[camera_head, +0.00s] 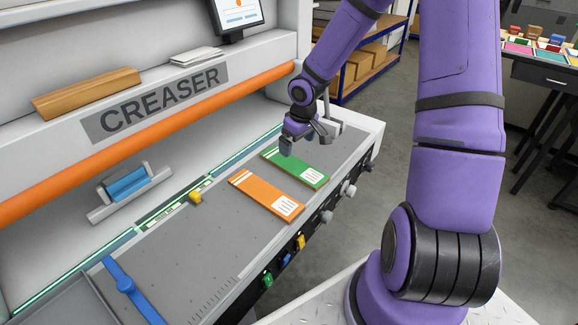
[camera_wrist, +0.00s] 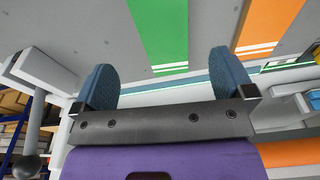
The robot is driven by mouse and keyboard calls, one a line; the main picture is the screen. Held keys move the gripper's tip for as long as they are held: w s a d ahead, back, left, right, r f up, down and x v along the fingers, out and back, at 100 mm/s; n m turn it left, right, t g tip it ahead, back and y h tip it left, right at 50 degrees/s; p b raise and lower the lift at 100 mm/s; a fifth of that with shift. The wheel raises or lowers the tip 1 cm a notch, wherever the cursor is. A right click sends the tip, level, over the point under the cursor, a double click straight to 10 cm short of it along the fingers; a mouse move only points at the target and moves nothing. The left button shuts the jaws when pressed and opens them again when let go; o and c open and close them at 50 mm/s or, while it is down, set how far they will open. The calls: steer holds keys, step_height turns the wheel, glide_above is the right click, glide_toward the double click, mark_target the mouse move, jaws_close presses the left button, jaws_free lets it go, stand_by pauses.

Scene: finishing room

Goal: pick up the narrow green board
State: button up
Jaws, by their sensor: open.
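The narrow green board (camera_head: 297,168) lies flat on the grey bed of the creaser, with white stripes at one end and a white label at the other. It also shows in the wrist view (camera_wrist: 161,34), between and beyond my fingertips. My gripper (camera_head: 298,138) is open and empty above the striped end of the green board. In the wrist view my gripper (camera_wrist: 167,75) has its two blue-grey fingers wide apart, one to each side of the board's line. The gap between fingertips and board is hard to judge.
An orange board (camera_head: 266,194) lies beside the green one, to its left in the head view; it also shows at the right of the wrist view (camera_wrist: 270,25). A yellow block (camera_head: 195,197) and a blue guide (camera_head: 128,290) sit farther left on the bed (camera_head: 190,245).

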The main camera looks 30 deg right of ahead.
mark_target(293, 165)
steer(key=shift+w+a+f, duration=0.1)
steer(key=shift+w+f, duration=0.05)
steer(key=shift+f, duration=1.25)
steer(key=shift+w+a+f, duration=0.1)
steer(key=shift+w+f, duration=0.05)
steer(key=shift+f, duration=1.2)
steer(key=shift+w+a+f, duration=0.1)
steer(key=shift+w+f, duration=0.05)
steer(key=shift+f, duration=1.25)
steer(key=c, duration=0.9)
steer(key=shift+c, duration=0.2)
steer(key=shift+r, duration=0.15)
